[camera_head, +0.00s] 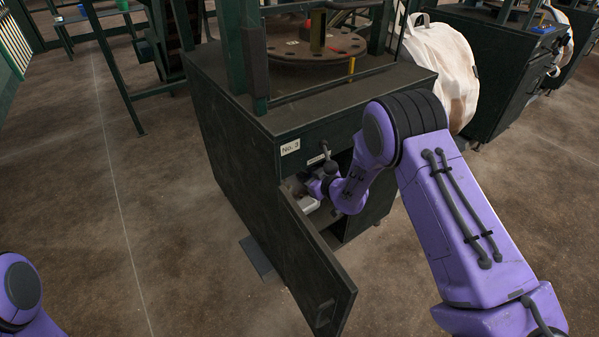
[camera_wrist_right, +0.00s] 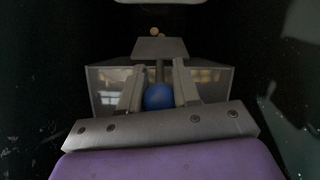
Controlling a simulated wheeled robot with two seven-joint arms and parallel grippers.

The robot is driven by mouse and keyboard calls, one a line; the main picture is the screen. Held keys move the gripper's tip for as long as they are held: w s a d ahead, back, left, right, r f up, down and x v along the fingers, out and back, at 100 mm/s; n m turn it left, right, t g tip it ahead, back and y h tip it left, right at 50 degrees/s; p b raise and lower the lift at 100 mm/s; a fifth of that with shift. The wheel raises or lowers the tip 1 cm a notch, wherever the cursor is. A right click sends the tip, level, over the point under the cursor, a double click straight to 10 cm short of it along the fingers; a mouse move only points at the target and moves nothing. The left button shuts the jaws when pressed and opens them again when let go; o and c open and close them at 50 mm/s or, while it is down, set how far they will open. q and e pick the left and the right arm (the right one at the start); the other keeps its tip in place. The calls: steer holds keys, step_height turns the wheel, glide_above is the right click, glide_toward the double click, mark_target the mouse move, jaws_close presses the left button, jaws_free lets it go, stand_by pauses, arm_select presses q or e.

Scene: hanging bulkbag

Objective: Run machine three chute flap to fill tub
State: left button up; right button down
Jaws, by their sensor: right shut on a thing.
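Machine three (camera_head: 240,150) is a dark green cabinet with a "No. 3" label (camera_head: 290,147) on its front. Its lower door (camera_head: 305,265) stands open. My right gripper (camera_wrist_right: 160,92) reaches into the dark compartment and is shut on a blue ball knob (camera_wrist_right: 159,97) between its two grey fingers. A grey rod runs from the knob toward a grey plate (camera_wrist_right: 160,48), which looks like the chute flap. A pale see-through tub (camera_wrist_right: 104,88) sits behind the fingers. Its contents are hard to make out. My left gripper is out of view.
A round rusty plate (camera_head: 310,47) lies on the cabinet top. A white bulk bag (camera_head: 445,70) hangs behind at the right. The floor (camera_head: 110,210) at left is clear. Small tan balls (camera_wrist_right: 156,32) show above the flap.

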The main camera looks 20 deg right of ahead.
steer(key=shift+f, duration=0.1)
steer(key=c, duration=0.9)
jaws_free()
steer(key=shift+o, duration=0.2)
steer(key=shift+s, duration=0.1)
steer(key=shift+s+d+r, duration=0.1)
steer(key=shift+s+r, duration=0.15)
steer(key=shift+s, duration=0.05)
steer(key=p+v, duration=0.2)
steer(key=v, duration=0.7)
steer(key=shift+s, duration=0.35)
steer(key=shift+r, duration=0.1)
